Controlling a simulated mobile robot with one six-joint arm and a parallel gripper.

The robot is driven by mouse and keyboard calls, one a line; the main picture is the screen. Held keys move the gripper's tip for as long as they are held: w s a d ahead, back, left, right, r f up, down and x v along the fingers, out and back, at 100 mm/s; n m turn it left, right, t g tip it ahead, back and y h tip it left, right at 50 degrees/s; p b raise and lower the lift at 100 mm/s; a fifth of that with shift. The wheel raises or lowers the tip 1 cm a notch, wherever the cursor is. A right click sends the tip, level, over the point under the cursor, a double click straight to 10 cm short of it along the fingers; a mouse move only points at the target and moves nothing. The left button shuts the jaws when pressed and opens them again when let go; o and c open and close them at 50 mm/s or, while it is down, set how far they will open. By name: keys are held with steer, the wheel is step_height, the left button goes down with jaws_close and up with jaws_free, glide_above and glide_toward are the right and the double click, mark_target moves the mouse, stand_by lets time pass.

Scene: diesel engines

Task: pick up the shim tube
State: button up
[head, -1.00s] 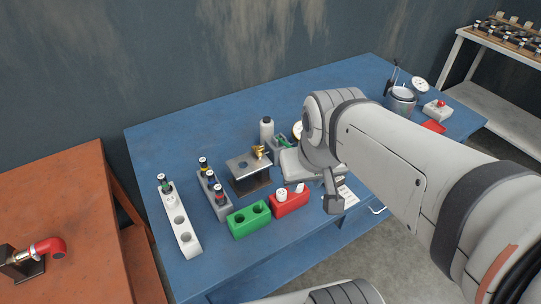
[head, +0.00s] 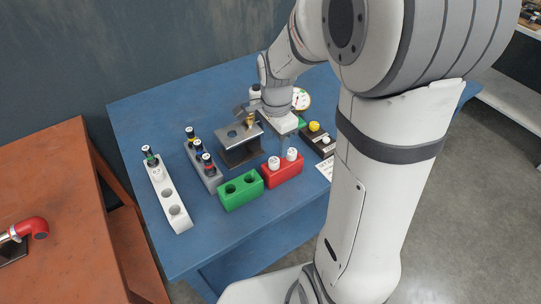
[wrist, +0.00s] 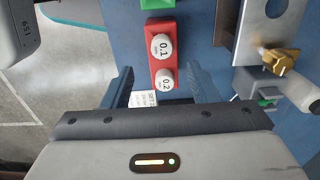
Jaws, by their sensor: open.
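Two white shim tubes stand upright in a red block (head: 284,172), side by side. In the wrist view their caps read 0.1 (wrist: 161,46) and 0.2 (wrist: 165,80); the same caps show in the head view at left (head: 274,162) and right (head: 292,154). My gripper (wrist: 163,86) is open and empty. In the wrist view its two fingers lie to the left and right of the 0.2 tube, with the 0.1 tube farther up the picture. I cannot tell its height above the caps.
A green block (head: 241,190) with two empty holes sits left of the red block. A metal stand (head: 240,148) with a brass fitting (wrist: 279,62) is close behind. A grey rack (head: 205,171) and white rack (head: 167,194) hold dark-capped vials. A small box with a yellow button (head: 314,126) is at right.

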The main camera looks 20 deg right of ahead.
mark_target(274, 160)
step_height(274, 160, down, 7)
steer(key=shift+w+a+p, duration=0.1)
steer(key=shift+a+p, duration=0.05)
steer(key=shift+p, duration=0.25)
steer(key=shift+c, duration=0.2)
steer(key=c, duration=1)
